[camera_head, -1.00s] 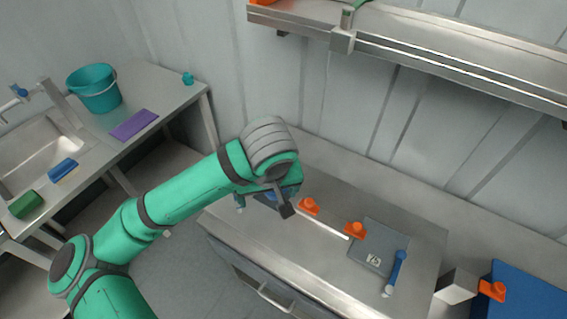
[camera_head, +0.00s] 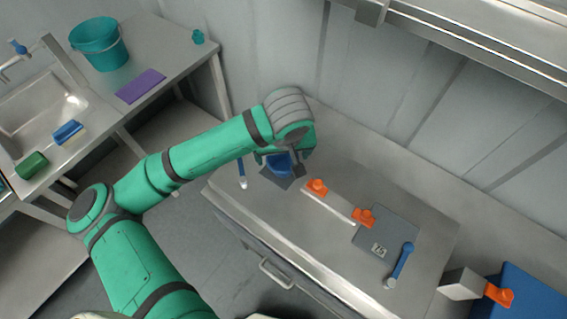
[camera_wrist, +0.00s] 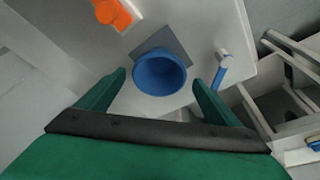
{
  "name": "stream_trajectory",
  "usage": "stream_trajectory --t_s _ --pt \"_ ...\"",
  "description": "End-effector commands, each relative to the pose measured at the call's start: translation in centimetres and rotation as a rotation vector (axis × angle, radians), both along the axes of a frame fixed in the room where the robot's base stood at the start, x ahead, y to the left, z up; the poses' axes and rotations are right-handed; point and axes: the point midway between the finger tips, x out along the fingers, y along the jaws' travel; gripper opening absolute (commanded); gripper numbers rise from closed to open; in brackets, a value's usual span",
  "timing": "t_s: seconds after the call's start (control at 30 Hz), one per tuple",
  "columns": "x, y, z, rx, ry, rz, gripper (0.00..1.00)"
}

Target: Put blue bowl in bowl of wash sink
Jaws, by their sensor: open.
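The blue bowl (camera_head: 282,166) stands on a grey square plate (camera_head: 270,177) near the left end of the steel counter. It also shows in the wrist view (camera_wrist: 160,73), upright and seen into from above. My gripper (camera_wrist: 159,80) is open, its green fingers spread on the left and right of the bowl in that view. I cannot tell whether they touch it; nothing is held. In the head view my gripper (camera_head: 285,155) hangs at the bowl and partly hides it. The wash sink's basin (camera_head: 30,108) is at the far left and looks empty.
A blue-handled tool (camera_head: 241,172) is beside the bowl. Orange-handled pieces (camera_head: 317,187) and a grey board (camera_head: 385,240) lie to the right. By the sink are a teal bucket (camera_head: 100,45), a purple cloth (camera_head: 140,86), a blue sponge (camera_head: 67,132) and a green one (camera_head: 32,165).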

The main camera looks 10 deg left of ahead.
Motion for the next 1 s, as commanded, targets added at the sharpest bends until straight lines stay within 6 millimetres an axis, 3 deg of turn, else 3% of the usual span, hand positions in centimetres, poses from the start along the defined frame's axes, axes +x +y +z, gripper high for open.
stream_trajectory --t_s 0.3,0.6,0.8,1.0 --pt "1.0 0.4 -3.9 0.001 0.003 0.003 0.86" --pt "1.2 0.4 -4.3 0.001 0.002 0.001 0.86" --pt "1.1 0.4 -4.3 0.0 0.001 0.001 0.41" --pt "1.1 0.4 -4.2 0.0 0.001 0.001 0.36"
